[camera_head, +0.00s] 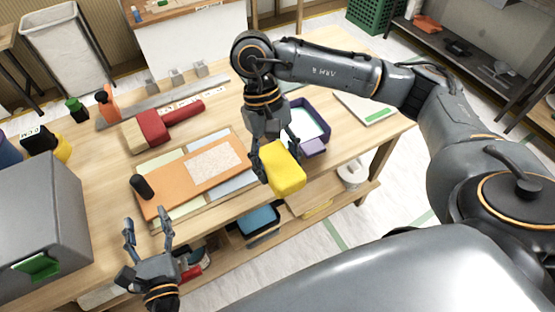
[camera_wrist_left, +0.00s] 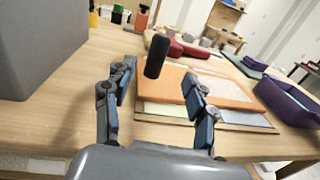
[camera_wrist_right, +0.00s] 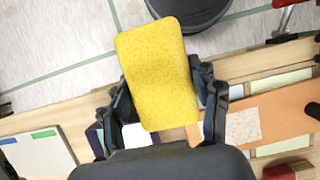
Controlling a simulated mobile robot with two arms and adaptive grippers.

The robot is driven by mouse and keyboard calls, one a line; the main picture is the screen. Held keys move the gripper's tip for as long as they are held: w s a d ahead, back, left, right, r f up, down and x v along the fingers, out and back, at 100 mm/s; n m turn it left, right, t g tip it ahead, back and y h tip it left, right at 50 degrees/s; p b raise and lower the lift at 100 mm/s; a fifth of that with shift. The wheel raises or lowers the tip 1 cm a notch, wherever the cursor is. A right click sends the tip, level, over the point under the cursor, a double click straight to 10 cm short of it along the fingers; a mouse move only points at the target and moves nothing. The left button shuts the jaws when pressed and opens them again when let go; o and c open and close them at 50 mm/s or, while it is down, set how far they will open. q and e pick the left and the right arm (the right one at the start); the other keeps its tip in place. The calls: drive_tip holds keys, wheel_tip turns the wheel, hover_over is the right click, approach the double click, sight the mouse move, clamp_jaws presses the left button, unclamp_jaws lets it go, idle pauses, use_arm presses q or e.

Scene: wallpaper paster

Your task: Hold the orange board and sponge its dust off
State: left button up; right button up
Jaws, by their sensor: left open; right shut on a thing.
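The orange board (camera_head: 170,184) lies on a backing with pale green and blue panels on the workbench. A speckled, pale dust patch (camera_head: 216,163) covers its right part. A dark upright handle (camera_head: 142,187) stands at its left end; the handle also shows in the left wrist view (camera_wrist_left: 157,55). My left gripper (camera_head: 148,229) is open and empty, just in front of the board's left end, with its fingers toward the handle. My right gripper (camera_head: 270,160) is shut on the yellow sponge (camera_head: 284,170) and holds it in the air to the right of the board. The sponge fills the middle of the right wrist view (camera_wrist_right: 160,75).
A purple tray (camera_head: 318,133) stands right of the board. A red-and-wood brush (camera_head: 160,125) lies behind it. A large grey box (camera_head: 40,215) stands at the left. A lower shelf with a blue bin (camera_head: 258,220) lies under the bench's front edge.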

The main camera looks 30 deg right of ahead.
sight(140, 189)
use_arm(q)
drive_tip(key=w, duration=0.3)
drive_tip(key=w+p, duration=0.1)
drive_tip(key=w, duration=0.3)
drive_tip(key=w+d, duration=0.1)
drive_tip(key=w, duration=0.2)
drive_tip(key=shift+w, duration=0.4)
clamp_jaws()
unclamp_jaws()
drive_tip(key=shift+s, duration=0.15)
drive_tip(key=shift+s+a, duration=0.1)
drive_tip(key=shift+s, duration=0.7)
